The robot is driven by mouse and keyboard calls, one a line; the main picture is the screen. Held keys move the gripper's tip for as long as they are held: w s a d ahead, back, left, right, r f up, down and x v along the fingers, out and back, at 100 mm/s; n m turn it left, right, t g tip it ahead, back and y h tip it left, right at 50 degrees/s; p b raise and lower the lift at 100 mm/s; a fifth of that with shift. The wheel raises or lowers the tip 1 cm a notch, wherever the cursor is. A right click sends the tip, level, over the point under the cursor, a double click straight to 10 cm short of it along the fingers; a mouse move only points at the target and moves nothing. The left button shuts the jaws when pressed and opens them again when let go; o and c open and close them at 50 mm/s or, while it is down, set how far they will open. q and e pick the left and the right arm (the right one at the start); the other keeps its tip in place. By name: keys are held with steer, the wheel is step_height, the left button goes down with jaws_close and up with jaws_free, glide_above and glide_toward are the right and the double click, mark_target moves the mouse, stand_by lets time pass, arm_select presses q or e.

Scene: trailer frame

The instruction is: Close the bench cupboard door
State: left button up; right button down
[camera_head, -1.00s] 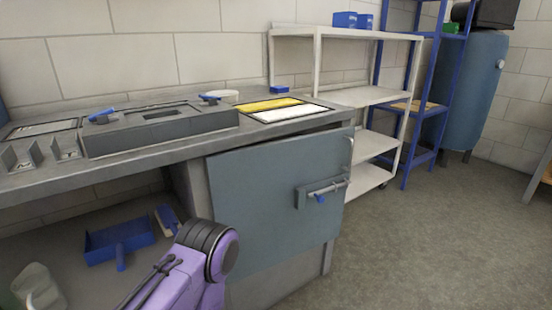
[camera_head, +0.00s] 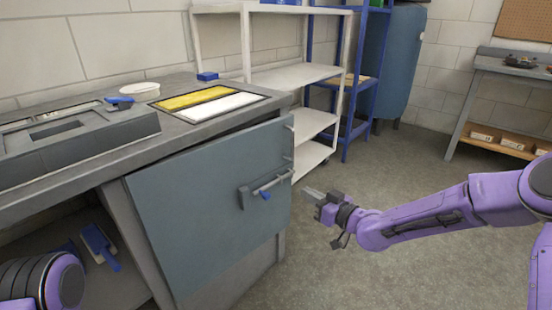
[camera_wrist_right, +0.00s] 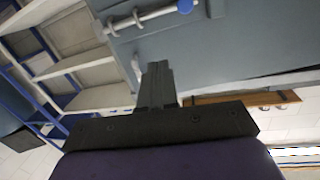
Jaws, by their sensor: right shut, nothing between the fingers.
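The grey-blue bench cupboard door (camera_head: 190,205) hangs at the front of the bench, with a dark gap between its top edge and the worktop; it looks ajar, by how much I cannot tell. Its bar handle (camera_head: 266,186) with a blue knob sits near its right edge. My right gripper (camera_head: 312,193) is shut and empty, just right of the handle, apparently apart from it, fingers pointing left. In the right wrist view its closed fingers (camera_wrist_right: 157,85) lie below the door (camera_wrist_right: 220,40) and handle (camera_wrist_right: 145,18). My left gripper is out of view; only part of that arm shows.
The bench worktop (camera_head: 185,135) carries a grey fixture, a white bowl and a yellow-and-white panel. A white shelf unit (camera_head: 290,78) and blue rack stand behind. A side table (camera_head: 480,90) is at the right. Floor between is open.

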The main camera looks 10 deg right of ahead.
steer(key=n, duration=0.2)
glide_toward(270, 157)
steer(key=shift+y, duration=0.4)
steer(key=b+x, duration=0.1)
steer(key=x, duration=0.3)
steer(key=b+x, duration=0.1)
steer(key=shift+w+a+f+b, duration=0.1)
steer(key=shift+w+f+b, duration=0.2)
steer(key=shift+w+f, duration=0.1)
steer(key=shift+w+a+r, duration=0.1)
steer(key=shift+w+a, duration=0.15)
steer(key=shift+w, duration=0.2)
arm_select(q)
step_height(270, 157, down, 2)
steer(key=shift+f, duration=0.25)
